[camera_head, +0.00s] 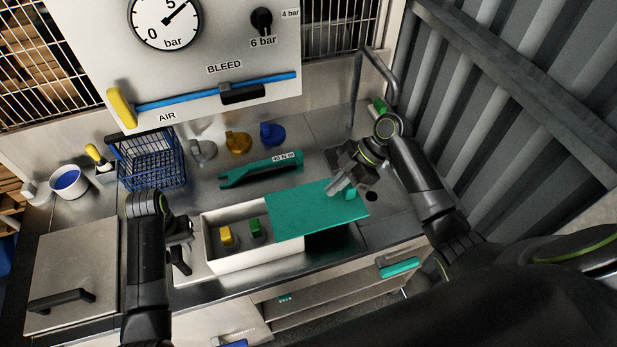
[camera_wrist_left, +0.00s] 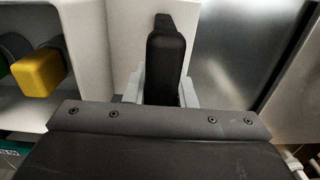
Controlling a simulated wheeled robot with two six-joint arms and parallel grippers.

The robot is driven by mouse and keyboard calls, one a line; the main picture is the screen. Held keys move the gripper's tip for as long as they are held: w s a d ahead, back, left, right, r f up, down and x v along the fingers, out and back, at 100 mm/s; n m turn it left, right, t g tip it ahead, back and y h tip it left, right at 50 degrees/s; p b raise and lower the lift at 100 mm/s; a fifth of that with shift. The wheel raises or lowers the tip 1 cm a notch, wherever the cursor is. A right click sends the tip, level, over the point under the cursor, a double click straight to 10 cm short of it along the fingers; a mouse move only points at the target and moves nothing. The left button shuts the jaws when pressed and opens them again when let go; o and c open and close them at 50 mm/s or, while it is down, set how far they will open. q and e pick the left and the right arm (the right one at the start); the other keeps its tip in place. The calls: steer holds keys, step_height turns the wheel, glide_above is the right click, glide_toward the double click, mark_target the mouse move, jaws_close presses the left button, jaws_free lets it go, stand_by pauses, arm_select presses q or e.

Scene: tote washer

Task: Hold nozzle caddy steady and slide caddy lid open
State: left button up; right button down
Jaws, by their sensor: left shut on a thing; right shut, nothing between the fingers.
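The nozzle caddy (camera_head: 250,262) is a white box on the steel counter. Its teal lid (camera_head: 305,212) is slid to the right and sticks out past the caddy's right end. The uncovered left part shows a yellow nozzle (camera_head: 226,236) and a green nozzle (camera_head: 255,227). My left gripper (camera_head: 182,240) is at the caddy's left end, shut on its black handle (camera_wrist_left: 165,60); the yellow nozzle also shows in the left wrist view (camera_wrist_left: 38,74). My right gripper (camera_head: 337,188) is shut and empty at the lid's right part, beside a small teal tab (camera_head: 350,194); contact is unclear.
Behind the caddy lies a teal torque wrench (camera_head: 260,171). A blue wire basket (camera_head: 150,160), a white cup (camera_head: 69,182) and grey, yellow and blue nozzles (camera_head: 238,143) stand farther back. A tap (camera_head: 385,75) rises at the right near a corrugated wall.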

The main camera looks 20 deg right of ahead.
arm_select(q)
steer(key=shift+d, duration=0.1)
arm_select(e)
steer(key=v, duration=0.9)
steer(key=shift+r, duration=0.5)
steer(key=shift+w, duration=0.1)
arm_select(q)
steer(key=o, duration=1)
step_height(320, 180, up, 8)
steer(key=shift+f, duration=0.25)
steer(key=o, duration=0.5)
